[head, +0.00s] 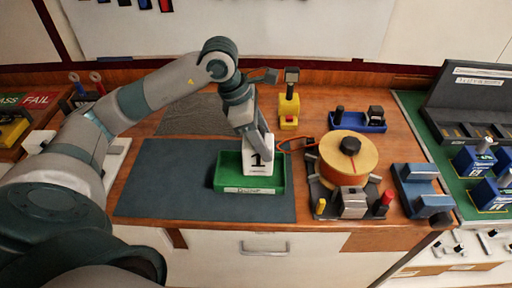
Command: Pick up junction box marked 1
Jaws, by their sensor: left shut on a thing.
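The junction box marked 1 (259,166) is white with a black number on its front face. It stands upright in or just above a green tray (225,183) with a white label on its front. I cannot tell whether its base touches the tray floor. My left gripper (262,148) comes down from above and is shut on the top of the box. The fingers hide part of the box's upper edge. My right gripper is not in view.
The tray sits on a dark mat (165,190). Right of it are an orange cable spool (350,162), a blue clamp (424,190) and a blue tray (362,126). A yellow device (289,110) stands behind. The mat's left part is clear.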

